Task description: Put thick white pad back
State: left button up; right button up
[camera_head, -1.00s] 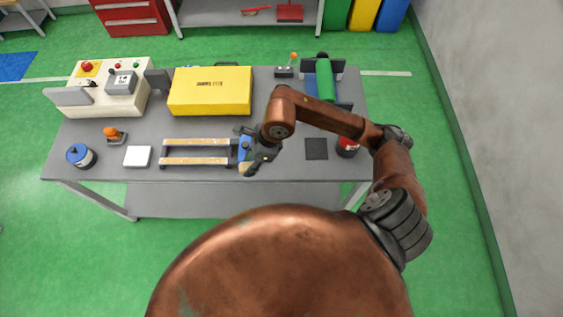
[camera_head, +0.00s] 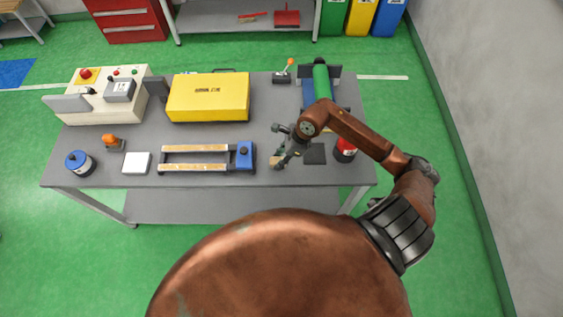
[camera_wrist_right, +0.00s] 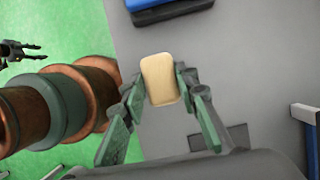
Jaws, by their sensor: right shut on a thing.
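My right gripper (camera_head: 281,150) is shut on a thick, pale cream pad (camera_head: 275,161), held over the table's front half, left of a dark square (camera_head: 314,153). The right wrist view shows the pad (camera_wrist_right: 160,78) between the fingertips of the right gripper (camera_wrist_right: 162,88). It has rounded corners and looks cream rather than pure white. A flat white square (camera_head: 137,163) lies on the table at the front left. My left gripper (camera_wrist_right: 18,50) shows small at the left edge of the wrist view, fingers apart, over the floor; the head view does not show it.
A two-railed wooden frame (camera_head: 195,148) with a blue end block (camera_head: 244,155) lies left of the right gripper. A red canister (camera_head: 345,150) stands right of the dark square. A yellow case (camera_head: 208,97) and a green roller (camera_head: 321,82) stand behind.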

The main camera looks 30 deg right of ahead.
jog(key=shift+d+f, duration=0.2)
jog(key=shift+f, duration=0.8)
jog(key=shift+d+f, duration=0.15)
jog(key=shift+f, duration=0.85)
jog(key=shift+f, duration=0.15)
jog(key=o, duration=1)
jog(key=v, duration=1.2)
jog(key=shift+a+r, duration=0.1)
jog(key=shift+r, duration=0.15)
